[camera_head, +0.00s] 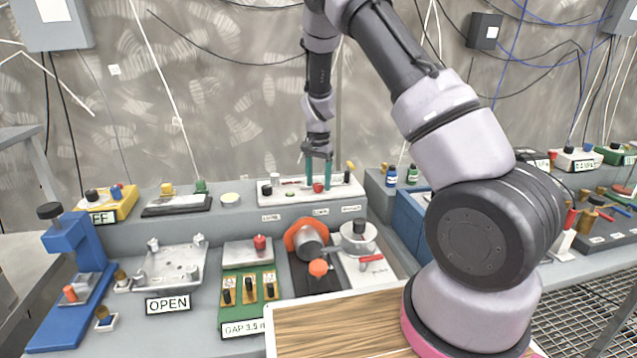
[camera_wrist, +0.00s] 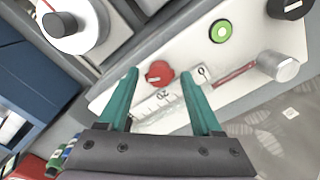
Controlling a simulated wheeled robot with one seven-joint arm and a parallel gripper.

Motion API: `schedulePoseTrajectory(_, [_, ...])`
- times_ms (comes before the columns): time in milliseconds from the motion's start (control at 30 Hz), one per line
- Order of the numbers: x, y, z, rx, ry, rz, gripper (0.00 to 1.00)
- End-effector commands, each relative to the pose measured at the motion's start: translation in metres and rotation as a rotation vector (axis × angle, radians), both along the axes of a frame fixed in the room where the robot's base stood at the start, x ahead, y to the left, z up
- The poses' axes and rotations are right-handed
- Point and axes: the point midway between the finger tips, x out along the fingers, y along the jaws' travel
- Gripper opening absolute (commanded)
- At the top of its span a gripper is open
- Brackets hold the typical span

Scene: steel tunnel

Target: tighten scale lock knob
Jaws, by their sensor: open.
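A small red knob (camera_head: 318,187) sits on a long white panel (camera_head: 342,194) at the back of the bench; I take it to be the scale lock knob. In the wrist view the red knob (camera_wrist: 159,74) lies beside a pale scale strip (camera_wrist: 152,108) with printed digits. My gripper (camera_head: 318,178) points down over the panel, its two green fingers apart. In the wrist view my gripper (camera_wrist: 158,82) is open, with the knob between the fingertips and gaps on both sides. I cannot tell how deep the tips reach around it.
A green ring button (camera_wrist: 221,31), a metal cylinder (camera_wrist: 278,66) with a red rod, and a black knob (camera_wrist: 289,5) share the panel. A white round fixture (camera_head: 358,236) stands in front of it. Blue boxes (camera_head: 405,212) stand to the right. Open air surrounds my gripper above the panel.

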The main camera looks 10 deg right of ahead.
Motion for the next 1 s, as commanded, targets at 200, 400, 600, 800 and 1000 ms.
schedulePoseTrajectory(200, [0.001, 0.001, 0.04, 0.002, -0.006, 0.0, 0.66])
schedulePoseTrajectory(400, [0.001, 0.0, 0.078, 0.002, -0.004, 0.0, 0.66])
schedulePoseTrajectory(600, [0.001, 0.0, 0.099, 0.0, -0.003, 0.001, 0.66])
schedulePoseTrajectory(800, [0.0, 0.0, 0.103, -0.001, -0.001, 0.0, 0.66])
schedulePoseTrajectory(1000, [0.0, 0.0, 0.104, 0.002, -0.003, 0.0, 0.66])
